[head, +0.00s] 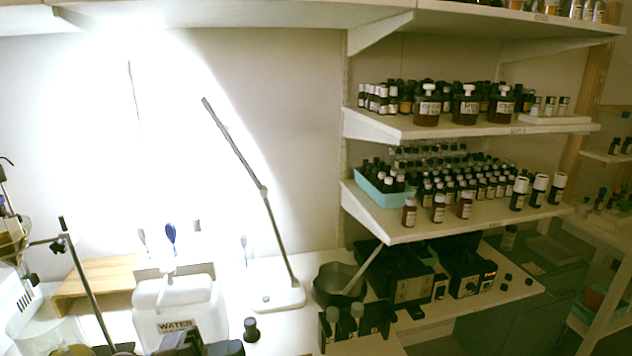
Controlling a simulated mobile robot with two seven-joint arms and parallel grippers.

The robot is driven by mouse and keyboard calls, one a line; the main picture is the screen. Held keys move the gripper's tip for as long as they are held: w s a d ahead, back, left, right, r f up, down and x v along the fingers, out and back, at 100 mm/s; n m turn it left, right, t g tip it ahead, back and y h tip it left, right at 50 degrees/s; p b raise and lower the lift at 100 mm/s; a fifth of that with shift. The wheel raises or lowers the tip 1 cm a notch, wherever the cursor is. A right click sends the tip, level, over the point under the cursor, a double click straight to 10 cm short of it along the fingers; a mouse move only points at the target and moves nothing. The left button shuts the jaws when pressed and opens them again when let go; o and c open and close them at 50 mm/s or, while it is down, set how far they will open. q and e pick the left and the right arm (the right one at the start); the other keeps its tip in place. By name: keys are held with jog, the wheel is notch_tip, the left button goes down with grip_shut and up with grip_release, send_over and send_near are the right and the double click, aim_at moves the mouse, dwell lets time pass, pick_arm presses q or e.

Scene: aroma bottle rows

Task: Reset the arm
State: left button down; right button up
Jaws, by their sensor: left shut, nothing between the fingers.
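My left gripper (200,345) shows only in part as dark shapes at the bottom edge of the head view. It is in front of the white water container (180,307) and is shut with nothing in it. My right gripper is not in view.
A small dark bottle (251,330) stands right of my left gripper. Shelves (420,228) with rows of bottles are at right. A metal stand rod (88,285) rises at left.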

pick_arm(q)
jog(key=s+a+f+n+t+y, duration=0.1)
jog(key=a+f+n+t+y, duration=0.5)
jog(key=n, duration=0.4)
jog(key=s+a+f+n+t+y, duration=0.1)
jog(key=a+f+n+t+y, duration=0.2)
jog(key=f+n+t+y, duration=0.55)
jog(key=s+a+f+n+g+y, duration=0.2)
jog(key=s+f+n+g, duration=0.2)
jog(key=s+f+n, duration=0.1)
jog(key=s+a+f+n+g+y, duration=0.3)
jog(key=s+f+n, duration=0.3)
jog(key=s+f, duration=0.2)
jog(key=shift+a+g, duration=0.3)
jog(key=shift+g, duration=0.15)
